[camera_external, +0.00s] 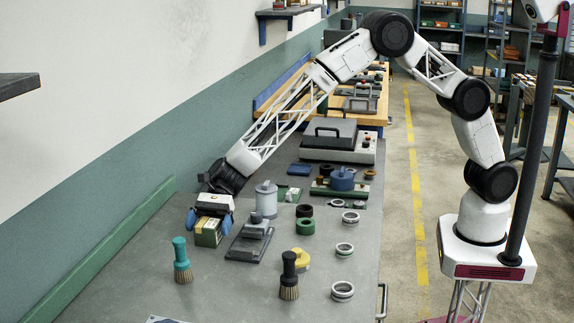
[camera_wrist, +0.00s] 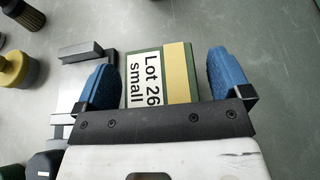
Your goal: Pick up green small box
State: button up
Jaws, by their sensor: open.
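The green small box (camera_external: 208,232) stands on the grey bench top near its left side. In the wrist view the box (camera_wrist: 178,80) shows a white label reading "Lot 26 small" and a yellowish band. My gripper (camera_external: 210,217) is over the box, with its blue fingers on either side of it. In the wrist view my gripper (camera_wrist: 165,80) is open, and a gap shows between the box and the right finger; the left finger is closer to the box. The near part of the box is hidden behind the gripper's dark plate.
A grey metal fixture (camera_external: 249,241) stands just right of the box, with a grey canister (camera_external: 266,199) behind it. A teal brush (camera_external: 182,260) and a black brush (camera_external: 289,275) stand nearer the camera. Several metal rings lie at right. A green rail (camera_external: 110,250) edges the bench's left side.

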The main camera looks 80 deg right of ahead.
aim_at(207, 223)
dwell(0.4)
jog(key=c, duration=1.2)
jog(key=shift+r, duration=0.1)
jog(key=shift+r, duration=4.95)
